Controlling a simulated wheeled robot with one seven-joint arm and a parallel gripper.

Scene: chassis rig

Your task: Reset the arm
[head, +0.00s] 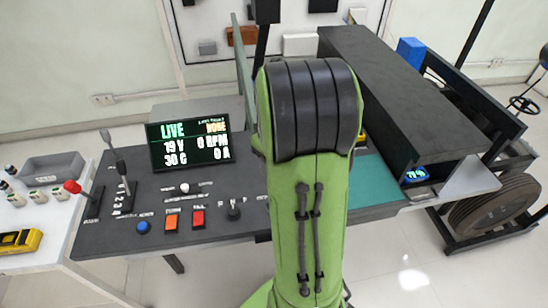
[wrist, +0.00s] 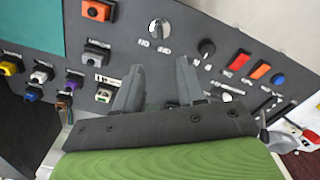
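My green arm rises through the middle of the head view and hides my gripper there. In the wrist view my gripper (wrist: 160,80) shows two grey fingers standing apart, with nothing between them. It is over the dark control panel (wrist: 215,20), which also shows in the head view (head: 230,165). Beyond the fingertips are a silver knob (wrist: 160,27) and a black knob (wrist: 206,47). I cannot tell how far the fingers are from the panel surface.
A lit screen (head: 188,142) reads LIVE. Levers, including a red-knobbed one (head: 73,187), stand at the panel's left. Coloured connectors (wrist: 97,11) line one part of the panel. A dark beam frame (head: 400,90) and wheel (head: 495,212) stand right. Open floor shows at lower right.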

